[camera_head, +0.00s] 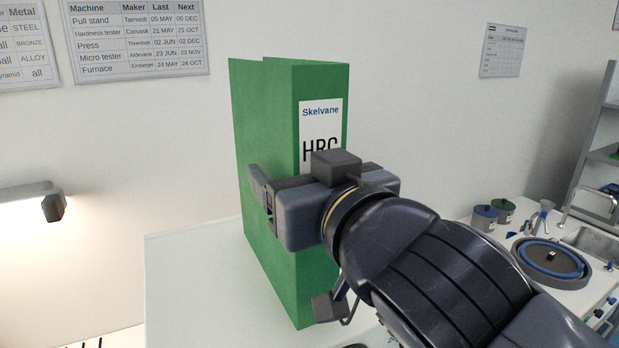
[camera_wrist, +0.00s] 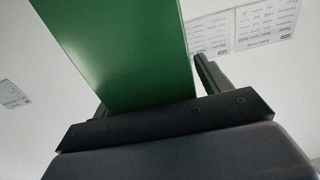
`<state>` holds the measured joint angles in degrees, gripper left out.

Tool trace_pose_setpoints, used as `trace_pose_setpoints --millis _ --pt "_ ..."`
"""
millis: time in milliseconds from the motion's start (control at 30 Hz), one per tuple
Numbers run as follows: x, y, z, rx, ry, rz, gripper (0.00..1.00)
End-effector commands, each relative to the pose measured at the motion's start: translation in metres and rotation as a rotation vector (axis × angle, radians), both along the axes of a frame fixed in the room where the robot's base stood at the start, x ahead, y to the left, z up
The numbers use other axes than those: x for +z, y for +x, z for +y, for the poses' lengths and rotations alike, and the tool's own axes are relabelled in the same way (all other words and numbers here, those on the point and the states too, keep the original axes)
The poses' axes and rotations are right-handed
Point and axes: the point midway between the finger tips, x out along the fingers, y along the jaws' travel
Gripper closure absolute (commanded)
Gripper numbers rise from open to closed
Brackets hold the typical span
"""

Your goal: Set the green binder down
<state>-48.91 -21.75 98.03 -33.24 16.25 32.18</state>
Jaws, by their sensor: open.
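The green binder (camera_head: 275,130) stands upright on the white bench top (camera_head: 190,290) in the head view, its labelled spine facing me. The label reads "Skelvane" and "HRC", partly covered by my gripper. My gripper (camera_head: 262,190) is open at the binder, with a finger showing along its left side and the other side largely hidden. In the wrist view the binder (camera_wrist: 125,50) rises between the fingers, and a finger shows at its right with a gap. I cannot tell whether either finger touches it.
A sink (camera_head: 590,240), a round grey and blue device (camera_head: 551,257) and two small lidded pots (camera_head: 485,216) are at the right. A lamp (camera_head: 40,195) is on the wall at left. Bench left of the binder is clear.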

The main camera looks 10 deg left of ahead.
Motion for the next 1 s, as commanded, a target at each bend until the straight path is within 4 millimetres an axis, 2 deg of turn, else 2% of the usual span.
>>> trace_pose_setpoints --millis 100,167,500,633,1000 --pt "0.005 -0.001 -0.001 0.000 0.001 -0.001 0.27" --pt "0.002 -0.008 -0.006 0.001 0.003 -0.002 0.27" --pt "-0.001 -0.060 -0.049 0.006 0.007 -0.005 0.27" --pt "0.000 -0.075 -0.062 0.006 0.003 -0.002 0.27" --pt "0.003 -0.091 -0.076 0.003 0.001 -0.002 0.27"
